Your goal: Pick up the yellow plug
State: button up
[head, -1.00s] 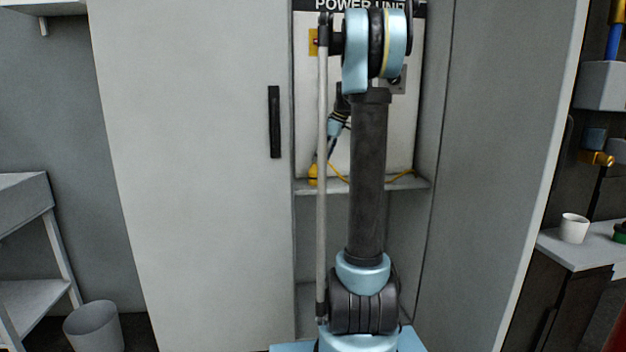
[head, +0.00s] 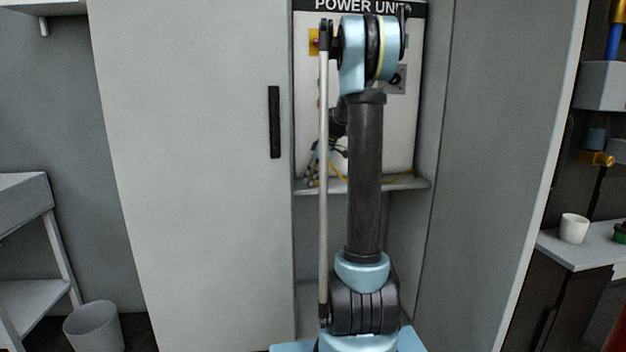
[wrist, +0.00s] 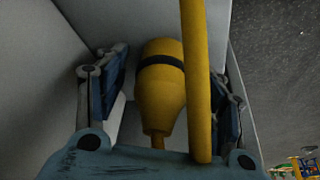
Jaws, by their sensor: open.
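The yellow plug (wrist: 160,95) has a dark band and lies between the two spread fingers of my gripper (wrist: 165,76) in the wrist view. Small gaps show on both sides of it, and I cannot tell whether any finger touches it. A yellow bar-like length (wrist: 194,75), perhaps cable, crosses in front of the plug's right edge. In the head view my gripper (head: 314,172) is at the cabinet shelf and hides most of the plug. A thin yellow cable (head: 339,174) trails to its right.
The shelf (head: 400,184) sits inside a grey cabinet, below the POWER UNIT panel (head: 400,125). A white cup (head: 573,228) stands on a counter far right.

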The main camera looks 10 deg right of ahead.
jog(key=c, duration=1.4)
jog(key=shift+r, duration=0.1)
notch_tip(320, 180, up, 10)
jog(key=shift+f, duration=0.1)
